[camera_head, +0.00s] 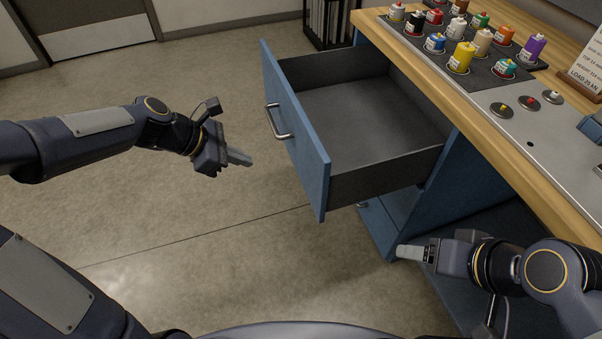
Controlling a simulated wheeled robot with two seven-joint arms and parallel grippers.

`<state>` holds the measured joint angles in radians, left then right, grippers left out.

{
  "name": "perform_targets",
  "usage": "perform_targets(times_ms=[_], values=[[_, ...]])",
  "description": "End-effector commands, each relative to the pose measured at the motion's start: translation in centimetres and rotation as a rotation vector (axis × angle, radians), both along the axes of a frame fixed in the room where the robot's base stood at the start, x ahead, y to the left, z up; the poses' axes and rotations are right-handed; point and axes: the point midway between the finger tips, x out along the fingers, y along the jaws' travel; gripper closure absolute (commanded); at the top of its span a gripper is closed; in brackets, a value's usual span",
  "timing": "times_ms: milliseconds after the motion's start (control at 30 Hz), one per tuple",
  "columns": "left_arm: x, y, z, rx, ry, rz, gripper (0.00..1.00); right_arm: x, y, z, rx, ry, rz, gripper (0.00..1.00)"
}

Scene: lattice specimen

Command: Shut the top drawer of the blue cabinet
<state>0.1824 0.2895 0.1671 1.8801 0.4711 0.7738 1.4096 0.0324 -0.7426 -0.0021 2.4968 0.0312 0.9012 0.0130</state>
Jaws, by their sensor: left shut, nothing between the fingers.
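The blue cabinet (462,172) stands under the wooden worktop at the right. Its top drawer (360,125) is pulled far out and looks empty, with dark grey inner walls. The drawer's blue front (308,148) faces left and carries a metal handle (277,121). My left gripper (246,158) is shut and empty, to the left of the drawer front and apart from it. My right gripper (402,252) is below the drawer, near the lower part of the cabinet; whether its fingers are open or shut does not show clearly.
The worktop (478,102) holds a dark mat with several coloured bottles, small round discs (527,103) and a sign (588,66). A black rack (328,22) stands behind the drawer. The floor (230,75) left of the drawer is clear.

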Motion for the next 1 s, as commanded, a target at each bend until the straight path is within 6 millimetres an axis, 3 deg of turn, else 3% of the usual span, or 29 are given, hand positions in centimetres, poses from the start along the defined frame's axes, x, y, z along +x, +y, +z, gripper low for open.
perform_targets(times_ms=[33,333,733,1000], values=[[0.7,-0.3,-1.6,-0.027,0.039,0.033,1.00,0.0,0.0,-1.0,0.000,-0.001,0.000,0.34],[2.0,-2.1,-3.8,-0.062,0.094,0.084,1.00,0.0,0.0,-1.7,0.000,-0.001,0.000,0.34],[3.8,-7.7,-9.8,-0.061,0.093,0.080,1.00,0.0,0.0,-3.9,0.000,-0.001,0.000,0.34],[5.0,-10.7,-9.3,-0.060,0.090,0.083,1.00,0.0,0.0,-3.9,0.000,-0.001,0.000,0.34]])
